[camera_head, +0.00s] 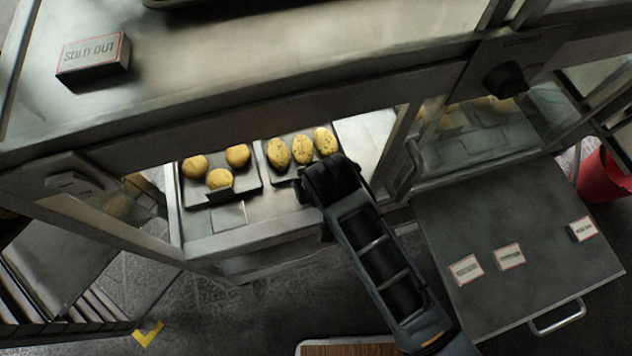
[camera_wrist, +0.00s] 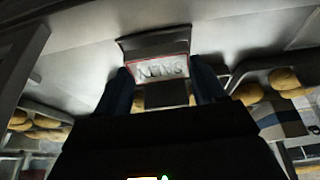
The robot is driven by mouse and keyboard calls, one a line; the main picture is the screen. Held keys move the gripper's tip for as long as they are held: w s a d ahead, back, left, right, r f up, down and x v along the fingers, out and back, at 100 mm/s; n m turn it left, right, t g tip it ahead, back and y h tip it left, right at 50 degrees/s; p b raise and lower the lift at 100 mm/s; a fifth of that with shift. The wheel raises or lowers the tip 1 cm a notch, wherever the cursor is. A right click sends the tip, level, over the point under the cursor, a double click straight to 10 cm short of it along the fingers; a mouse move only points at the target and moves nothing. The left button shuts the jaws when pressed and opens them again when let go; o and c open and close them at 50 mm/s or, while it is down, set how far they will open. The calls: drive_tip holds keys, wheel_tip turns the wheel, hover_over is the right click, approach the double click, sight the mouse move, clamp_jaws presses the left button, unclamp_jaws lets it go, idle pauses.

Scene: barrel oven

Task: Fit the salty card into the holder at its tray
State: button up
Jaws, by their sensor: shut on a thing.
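My gripper (camera_head: 322,178) is at the front right of the right-hand tray (camera_head: 277,172) in the lit display case. In the wrist view, its two fingers (camera_wrist: 164,88) are shut on a white, red-bordered card (camera_wrist: 160,68), the salty card. Its lettering is blurred and looks upside down there. The tray carries several oval, speckled buns (camera_head: 302,150). My gripper hides the card and part of the tray's front edge in the head view, so the tray's holder is not clear. I cannot tell whether the card touches it.
The left-hand tray (camera_head: 245,187) has three round buns and a dark holder (camera_head: 220,194) at its front. Three cards, one of them here (camera_head: 466,269), lie on the lowered panel (camera_head: 540,285) at right. A sold-out block (camera_head: 93,58) stands on the top. A post bounds the opening's right side.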

drive_tip(key=shift+f, duration=0.45)
drive_tip(key=o, duration=1)
drive_tip(key=shift+c, duration=0.2)
drive_tip(key=shift+o, duration=0.3)
drive_tip(key=shift+r, duration=0.4)
drive_tip(key=p+v, duration=0.1)
drive_tip(key=v, duration=1.1)
drive_tip(key=shift+r, duration=0.2)
